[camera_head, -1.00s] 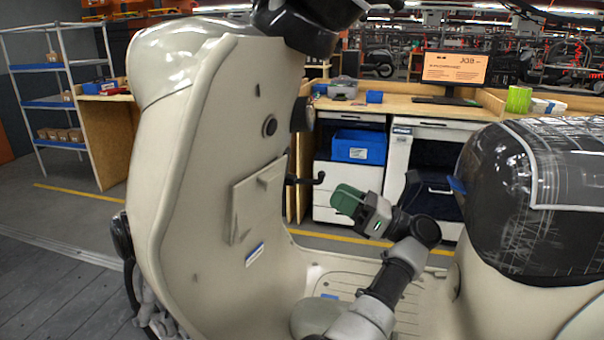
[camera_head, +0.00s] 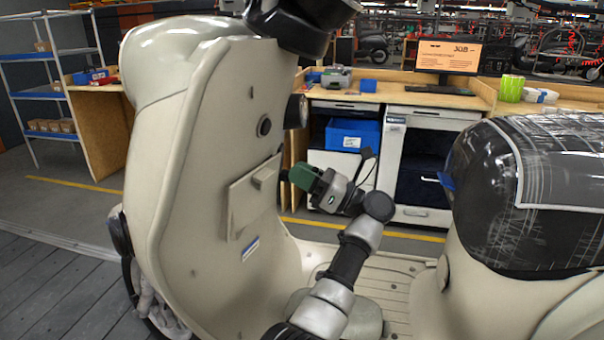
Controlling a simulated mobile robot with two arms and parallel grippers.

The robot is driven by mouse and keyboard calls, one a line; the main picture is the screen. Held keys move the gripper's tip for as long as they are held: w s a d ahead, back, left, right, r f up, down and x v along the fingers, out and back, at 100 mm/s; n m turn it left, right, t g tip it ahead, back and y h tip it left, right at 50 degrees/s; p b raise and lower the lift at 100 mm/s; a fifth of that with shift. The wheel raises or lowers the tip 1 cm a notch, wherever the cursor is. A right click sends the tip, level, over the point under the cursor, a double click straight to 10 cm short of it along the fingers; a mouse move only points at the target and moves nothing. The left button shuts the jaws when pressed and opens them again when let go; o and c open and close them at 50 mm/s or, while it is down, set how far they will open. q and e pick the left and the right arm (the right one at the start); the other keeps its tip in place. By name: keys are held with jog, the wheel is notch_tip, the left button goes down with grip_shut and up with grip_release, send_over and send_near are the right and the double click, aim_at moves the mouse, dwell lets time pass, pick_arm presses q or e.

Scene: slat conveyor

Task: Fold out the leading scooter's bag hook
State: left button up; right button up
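The leading scooter's cream leg shield (camera_head: 205,150) fills the left of the view, with a square flap and a dark round lock on its inner face. The black bag hook (camera_head: 283,175) is at the shield's right edge; only a small dark bit shows, and the rest is hidden behind my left gripper. My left gripper (camera_head: 297,176), with green fingers, is right at the hook. It seems to overlap the hook, but contact and the finger gap cannot be made out. My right gripper is not in view.
The scooter's dark, film-wrapped seat (camera_head: 530,195) stands at the right, with the floorboard (camera_head: 385,285) below my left arm. Behind are a workbench (camera_head: 390,92) with a monitor (camera_head: 447,60), a blue bin (camera_head: 352,134) and a shelf rack (camera_head: 45,95).

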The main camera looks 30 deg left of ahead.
pick_arm(q)
grip_shut()
jog(key=y+b, duration=0.1)
jog(key=b, duration=0.1)
jog(key=shift+f+b, duration=0.35)
jog(key=shift+b, duration=0.05)
jog(key=shift+r+y, duration=0.1)
jog(key=shift+y, duration=0.2)
jog(key=shift+r, duration=0.2)
jog(key=o, duration=0.5)
grip_release()
jog(key=shift+w+f, duration=0.1)
jog(key=shift+o, duration=0.2)
